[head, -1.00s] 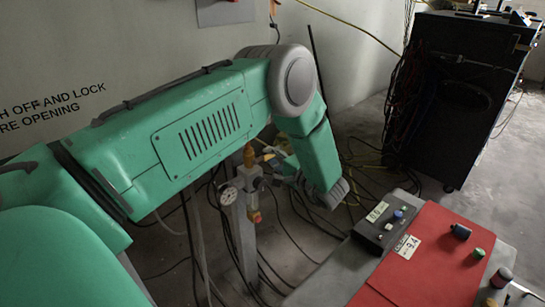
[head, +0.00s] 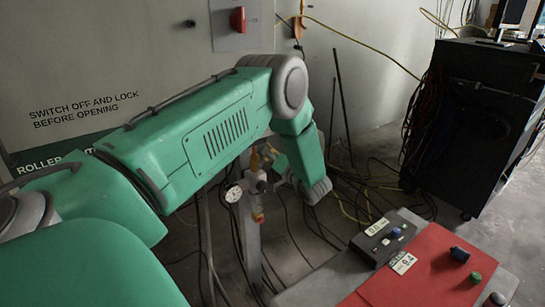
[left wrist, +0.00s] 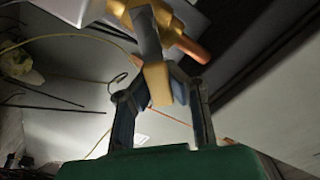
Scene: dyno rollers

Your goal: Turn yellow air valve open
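The yellow air valve (head: 254,161) sits on top of a grey post in the head view, partly hidden behind my left arm. In the left wrist view its yellow handle (left wrist: 157,86) stands between the two fingers of my left gripper (left wrist: 162,102). The fingers are apart, with visible gaps beside the handle, so the gripper looks open around it. Contact at the fingertips is unclear. In the head view the gripper is mostly hidden by my forearm. My right gripper is in neither view.
A round gauge (head: 233,194) and a red-yellow fitting (head: 258,214) are on the post. A red panel (head: 420,272) and a grey control box (head: 383,240) lie at lower right. A black cabinet (head: 470,130) stands at right. Cables cover the floor. A red switch (head: 238,19) is on the wall.

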